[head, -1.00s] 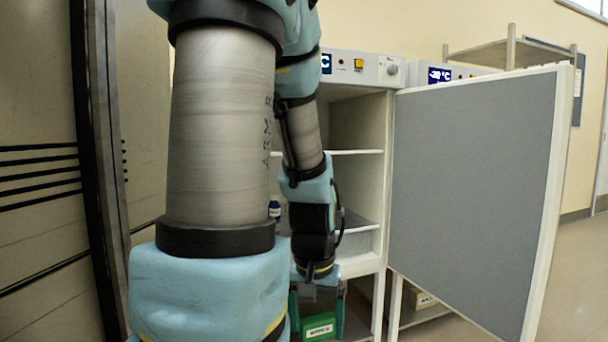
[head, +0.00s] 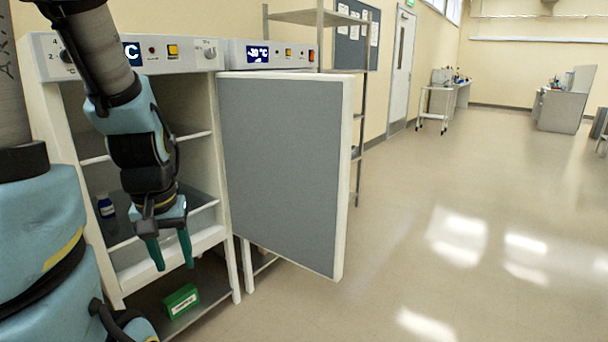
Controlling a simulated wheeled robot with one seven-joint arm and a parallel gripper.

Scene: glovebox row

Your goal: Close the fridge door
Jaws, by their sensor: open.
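The fridge door (head: 285,165) stands wide open to the right of the fridge, its grey inner panel facing me and its white edge toward the right. The fridge (head: 204,175) is a white cabinet with shelves and a control panel on top. My gripper (head: 174,258) hangs in front of the open fridge, fingers pointing down, open and empty. It is left of the door and apart from it. My arm hides part of the fridge's inside.
A green box (head: 181,300) sits on the rack below. A second unit (head: 270,54) and a metal shelf rack (head: 358,130) stand behind the door. The floor (head: 430,240) to the right is clear.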

